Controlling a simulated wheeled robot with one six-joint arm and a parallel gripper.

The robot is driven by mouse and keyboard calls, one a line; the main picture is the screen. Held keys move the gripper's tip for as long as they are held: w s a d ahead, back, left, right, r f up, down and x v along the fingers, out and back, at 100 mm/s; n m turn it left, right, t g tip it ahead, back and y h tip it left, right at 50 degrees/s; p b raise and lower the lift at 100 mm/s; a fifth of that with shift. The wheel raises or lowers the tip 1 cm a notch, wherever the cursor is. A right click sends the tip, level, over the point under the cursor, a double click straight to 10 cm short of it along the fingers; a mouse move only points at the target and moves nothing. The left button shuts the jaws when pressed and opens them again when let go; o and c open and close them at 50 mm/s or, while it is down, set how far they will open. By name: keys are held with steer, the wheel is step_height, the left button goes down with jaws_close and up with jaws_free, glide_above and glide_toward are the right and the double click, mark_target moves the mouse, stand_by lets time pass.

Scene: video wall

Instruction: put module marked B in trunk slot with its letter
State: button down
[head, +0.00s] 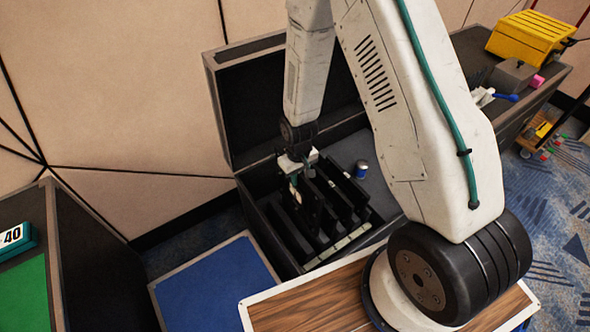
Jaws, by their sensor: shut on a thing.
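An open black trunk (254,190) with its lid raised stands in the middle of the head view. Inside it is a row of dark upright slot dividers (345,187). My gripper (296,178) reaches down into the trunk at the left end of the row. It is shut on a dark upright module, which is hard to tell from the dividers around it. I cannot read a letter on the module. Pale label strips (340,243) run along the front of the slots, too small to read. My arm hides part of the trunk's right side.
A blue-topped case (215,287) is left of the trunk, and a green-topped case (25,295) is farther left. A yellow box (528,36) sits on the counter at upper right.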

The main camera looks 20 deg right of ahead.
glide_toward(298, 208)
steer(key=shift+w+d+r, duration=0.4)
steer(key=shift+w+r, duration=0.3)
steer(key=shift+w, duration=0.1)
steer(key=shift+s, duration=0.15)
steer(key=shift+f, duration=0.1)
stand_by(1.1)
steer(key=shift+f, duration=6.85)
steer(key=c, duration=0.8)
jaws_free()
steer(key=shift+c, duration=0.2)
